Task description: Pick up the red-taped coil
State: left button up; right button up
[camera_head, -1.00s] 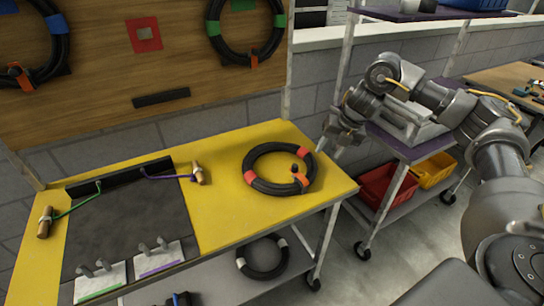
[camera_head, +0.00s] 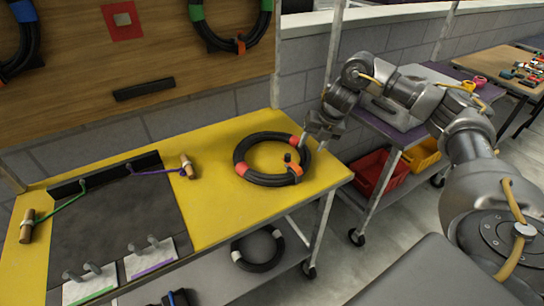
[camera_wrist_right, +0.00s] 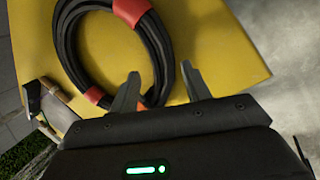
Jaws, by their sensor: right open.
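The red-taped coil (camera_head: 264,179) is a black ring with red-orange tape bands. It lies flat on the yellow table top near the right end. An orange clip with a dark knob (camera_head: 294,167) sits at its right front part. My right gripper (camera_head: 306,143) is at the coil's back right edge. In the right wrist view the coil (camera_wrist_right: 68,40) lies ahead of the open fingers (camera_wrist_right: 160,86), and its near right side shows between the fingertips. I cannot tell whether the fingers touch it. My left gripper is not in view.
Another coil with white tape (camera_head: 238,255) is on the shelf below. Wooden-handled tools (camera_head: 187,166) and a dark mat (camera_head: 125,220) are on the table's left. A cart with a red bin (camera_head: 371,172) stands right of the table. Other coils hang on the wooden board (camera_head: 165,55).

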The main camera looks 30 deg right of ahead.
aim_at(306, 152)
jog(key=p+x, duration=0.1)
jog(key=x, duration=0.4)
grip_shut()
jog(key=shift+w+r, duration=0.1)
jog(key=shift+r, duration=0.05)
